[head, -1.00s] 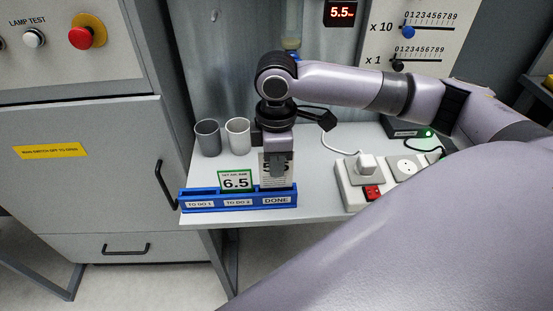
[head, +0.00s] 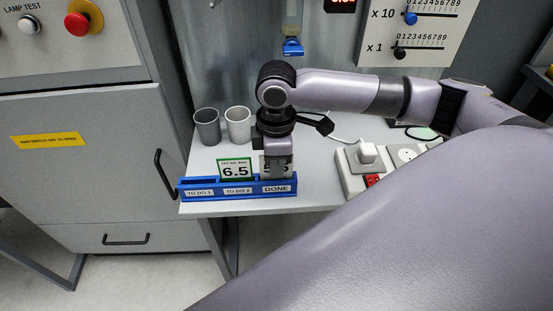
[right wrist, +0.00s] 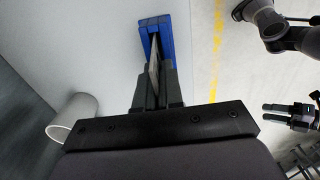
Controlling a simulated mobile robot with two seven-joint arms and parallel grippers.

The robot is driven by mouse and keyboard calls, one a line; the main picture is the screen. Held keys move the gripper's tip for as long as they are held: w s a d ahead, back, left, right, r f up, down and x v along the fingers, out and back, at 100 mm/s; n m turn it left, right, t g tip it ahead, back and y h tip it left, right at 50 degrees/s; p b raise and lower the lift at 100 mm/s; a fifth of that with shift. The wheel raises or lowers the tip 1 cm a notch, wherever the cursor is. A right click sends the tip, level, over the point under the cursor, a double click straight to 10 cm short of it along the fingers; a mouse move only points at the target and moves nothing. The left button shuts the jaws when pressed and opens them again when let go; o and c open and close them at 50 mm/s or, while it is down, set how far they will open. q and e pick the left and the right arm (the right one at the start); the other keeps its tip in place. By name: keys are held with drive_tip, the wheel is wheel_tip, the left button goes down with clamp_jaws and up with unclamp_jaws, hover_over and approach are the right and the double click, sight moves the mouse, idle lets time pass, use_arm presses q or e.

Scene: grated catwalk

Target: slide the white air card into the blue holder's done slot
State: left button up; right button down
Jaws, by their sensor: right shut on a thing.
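The blue holder (head: 237,192) sits at the shelf's front edge, its labels reading TO DO 1, TO DO 2 and DONE. My right gripper (head: 279,172) points down over the DONE end, shut on the white card (head: 266,167). The card is upright, its lower part hidden behind the holder's front wall, its top about level with the green-bordered 6.5 card (head: 236,170) in TO DO 2. In the right wrist view the card (right wrist: 153,78) runs between the fingers to the holder (right wrist: 166,35); its seating depth is unclear. My left gripper (right wrist: 288,114) shows small and dark there, away from the holder.
A grey cup (head: 207,127) and a white cup (head: 238,126) stand behind the holder on the left. A power strip (head: 352,172) with a white plug and red switch lies to the right. A grey cabinet (head: 80,160) stands left of the shelf.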

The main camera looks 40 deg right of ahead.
drive_tip(key=shift+f, duration=0.15)
drive_tip(key=c, duration=0.8)
unclamp_jaws()
wheel_tip(320, 180, up, 3)
drive_tip(key=p, duration=0.3)
drive_tip(key=shift+p, duration=0.4)
drive_tip(key=shift+r, duration=2.55)
